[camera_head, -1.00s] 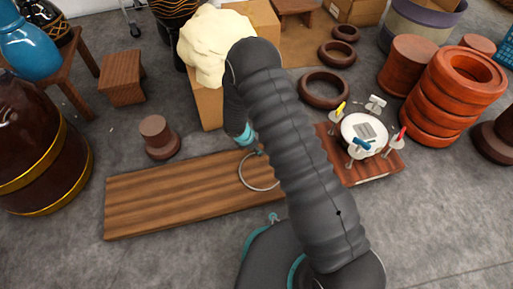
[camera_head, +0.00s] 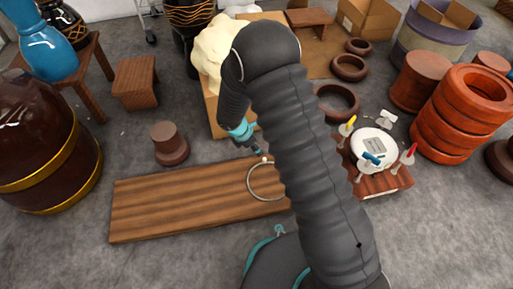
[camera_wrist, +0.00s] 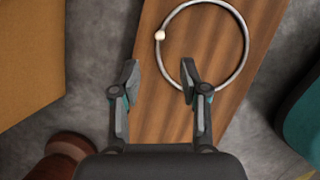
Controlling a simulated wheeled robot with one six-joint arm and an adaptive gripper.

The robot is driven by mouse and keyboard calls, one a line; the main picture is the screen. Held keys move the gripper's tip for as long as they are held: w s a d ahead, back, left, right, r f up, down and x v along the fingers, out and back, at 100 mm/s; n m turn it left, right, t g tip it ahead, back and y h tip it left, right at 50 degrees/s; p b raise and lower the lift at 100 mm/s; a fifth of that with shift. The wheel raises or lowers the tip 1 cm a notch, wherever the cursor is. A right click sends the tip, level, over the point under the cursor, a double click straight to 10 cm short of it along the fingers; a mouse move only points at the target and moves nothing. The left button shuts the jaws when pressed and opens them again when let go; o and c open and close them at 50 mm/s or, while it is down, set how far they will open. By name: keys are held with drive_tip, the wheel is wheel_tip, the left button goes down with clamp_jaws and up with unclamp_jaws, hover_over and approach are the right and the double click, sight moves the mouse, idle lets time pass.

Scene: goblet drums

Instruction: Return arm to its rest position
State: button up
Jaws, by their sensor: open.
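In the head view my dark arm crosses the middle, and the gripper (camera_head: 260,151) points down beside the arm, partly hard to make out. A thin metal ring with a small pale bead (camera_head: 249,182) lies on a long wooden board (camera_head: 170,208). In the wrist view the ring (camera_wrist: 246,50) lies ahead and to the right on the board (camera_wrist: 150,105). The right fingertip overlaps the ring's near left edge in the picture; I cannot tell the height between them.
A white round device with coloured clamps (camera_head: 373,143) stands on a small wooden base (camera_head: 385,183) right of my arm. Stacked orange rings (camera_head: 465,115), a brown pot form (camera_head: 168,143) and a large dark drum (camera_head: 45,150) stand around.

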idle(0.5)
drive_tip(key=s+d+r+m+g, duration=0.3)
drive_tip(key=s+d+r+m, duration=0.1)
drive_tip(key=s+m, duration=0.35)
drive_tip(key=s+d+r+m+t+y+p, duration=0.1)
drive_tip(key=s+d+r+m, duration=0.4)
drive_tip(key=r, duration=1)
drive_tip(key=s+d+r+m+t+y+p, duration=0.1)
drive_tip(key=s+d+r+m+t+p, duration=0.2)
drive_tip(key=r, duration=1.2)
drive_tip(key=s+d+r+m+t+y+p, duration=0.1)
drive_tip(key=s+d+r+m+t+p, duration=0.1)
drive_tip(key=s+d+r+m+p, duration=0.4)
drive_tip(key=s+d+r+m, duration=0.2)
drive_tip(key=s+r, duration=0.3)
drive_tip(key=r, duration=0.4)
drive_tip(key=shift+d+m+y, duration=0.35)
drive_tip(key=shift+m+y, duration=0.05)
drive_tip(key=shift+m, duration=0.25)
drive_tip(key=shift+s, duration=0.1)
